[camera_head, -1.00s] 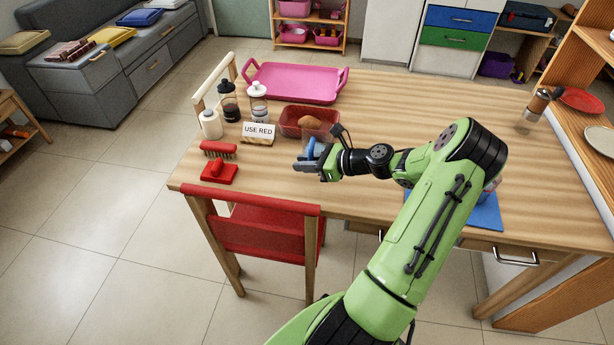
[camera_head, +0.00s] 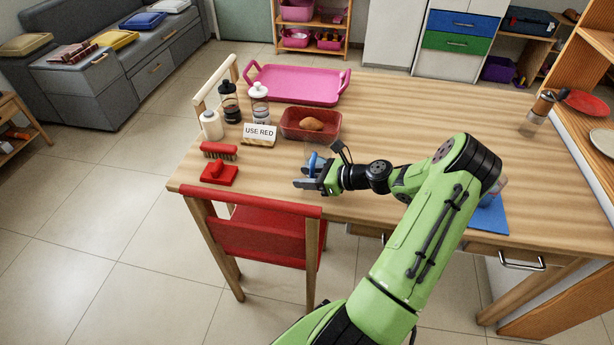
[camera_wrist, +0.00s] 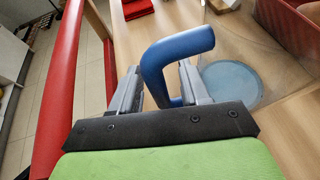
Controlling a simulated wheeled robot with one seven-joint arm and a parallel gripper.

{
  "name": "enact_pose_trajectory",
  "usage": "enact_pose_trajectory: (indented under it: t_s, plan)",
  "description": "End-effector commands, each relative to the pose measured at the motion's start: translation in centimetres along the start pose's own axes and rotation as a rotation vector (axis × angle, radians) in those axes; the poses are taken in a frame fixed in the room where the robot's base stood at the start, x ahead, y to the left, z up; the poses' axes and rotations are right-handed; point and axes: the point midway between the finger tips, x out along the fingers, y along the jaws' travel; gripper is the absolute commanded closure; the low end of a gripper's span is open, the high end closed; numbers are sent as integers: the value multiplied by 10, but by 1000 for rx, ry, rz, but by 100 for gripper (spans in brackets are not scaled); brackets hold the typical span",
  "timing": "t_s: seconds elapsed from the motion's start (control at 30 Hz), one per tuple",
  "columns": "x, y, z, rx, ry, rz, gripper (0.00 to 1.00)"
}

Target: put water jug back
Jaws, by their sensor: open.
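The water jug is a clear vessel with a thick blue handle (camera_wrist: 180,58) and a round pale-blue disc (camera_wrist: 232,82) showing through its clear body in the wrist view. In the head view its blue handle (camera_head: 315,162) shows near the front-left of the table; the clear body is hard to make out. My gripper (camera_wrist: 160,85) is open, with its jaws on either side of the lower handle. I cannot tell whether they touch it. In the head view my gripper (camera_head: 308,178) is low over the table, and the jug appears to stand on the wood.
A red bin (camera_head: 290,134) with a brown item is just behind. A "USE RED" sign (camera_head: 259,133), dark-topped and white bottles, a red brush (camera_head: 218,151) and a pink tray (camera_head: 297,82) are left and behind. A red chair (camera_head: 262,243) stands in front. The table's middle right is clear.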

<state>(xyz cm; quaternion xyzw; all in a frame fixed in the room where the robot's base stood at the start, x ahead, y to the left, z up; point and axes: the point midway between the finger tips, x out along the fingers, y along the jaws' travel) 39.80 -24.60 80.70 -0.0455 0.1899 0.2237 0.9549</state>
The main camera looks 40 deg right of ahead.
Motion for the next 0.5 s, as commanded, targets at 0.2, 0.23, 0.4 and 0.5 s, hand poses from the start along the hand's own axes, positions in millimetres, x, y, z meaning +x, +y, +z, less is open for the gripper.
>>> enact_pose_trajectory:
  t_s: [0.2, 0.23, 0.4, 0.5]
  plan:
    - [-28, -2, 5, 1, 2, -6, 54]
    - [-37, -1, 5, 1, 2, -6, 54]
    - [-84, -1, 6, 1, 1, -6, 54]
    - [-105, -1, 5, 0, 0, -4, 54]
